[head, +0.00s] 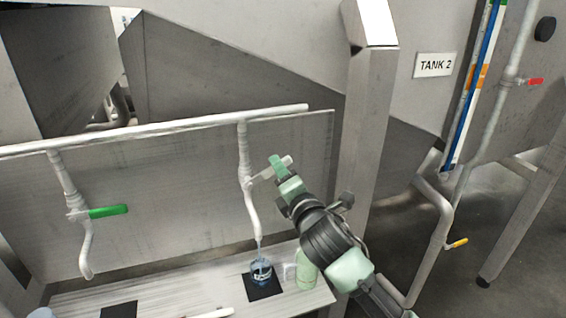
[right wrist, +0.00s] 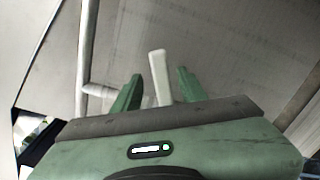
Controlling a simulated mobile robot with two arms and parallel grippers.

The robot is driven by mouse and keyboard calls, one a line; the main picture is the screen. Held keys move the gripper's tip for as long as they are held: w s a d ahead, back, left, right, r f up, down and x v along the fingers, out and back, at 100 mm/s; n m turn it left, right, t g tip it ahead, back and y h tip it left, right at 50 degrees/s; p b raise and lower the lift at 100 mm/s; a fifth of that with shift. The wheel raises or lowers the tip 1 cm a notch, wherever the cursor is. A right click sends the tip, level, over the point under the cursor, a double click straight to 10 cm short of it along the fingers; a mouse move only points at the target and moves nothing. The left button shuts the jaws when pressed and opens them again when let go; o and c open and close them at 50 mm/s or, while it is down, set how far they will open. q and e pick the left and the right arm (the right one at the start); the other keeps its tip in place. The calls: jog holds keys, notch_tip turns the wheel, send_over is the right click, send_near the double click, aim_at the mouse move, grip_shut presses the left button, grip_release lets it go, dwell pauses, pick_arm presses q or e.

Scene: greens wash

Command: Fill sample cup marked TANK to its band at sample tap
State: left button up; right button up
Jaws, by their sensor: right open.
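The sample tap (head: 246,185) hangs from the white pipe, its spout pointing down. A small clear cup (head: 261,273) with a bluish tint stands upright on a black square pad (head: 263,290) under the spout. A thin stream appears to run from the spout into the cup. Its marking, band and exact level are too small to read. My right gripper (head: 281,168) is at the tap's white lever (head: 266,174). In the right wrist view the lever (right wrist: 160,76) stands between my open green fingers (right wrist: 155,92), with gaps on both sides. My left gripper is out of view.
A second tap with a green lever (head: 107,211) hangs at the left, above another black pad (head: 119,310). A pale green bottle (head: 306,274) stands close right of the cup. A steel post (head: 366,130) rises right of my arm. A "TANK 2" sign (head: 435,65) is behind.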

jog(key=shift+x, duration=1.25)
jog(key=shift+w+f, duration=0.1)
jog(key=shift+w, duration=0.15)
grip_shut()
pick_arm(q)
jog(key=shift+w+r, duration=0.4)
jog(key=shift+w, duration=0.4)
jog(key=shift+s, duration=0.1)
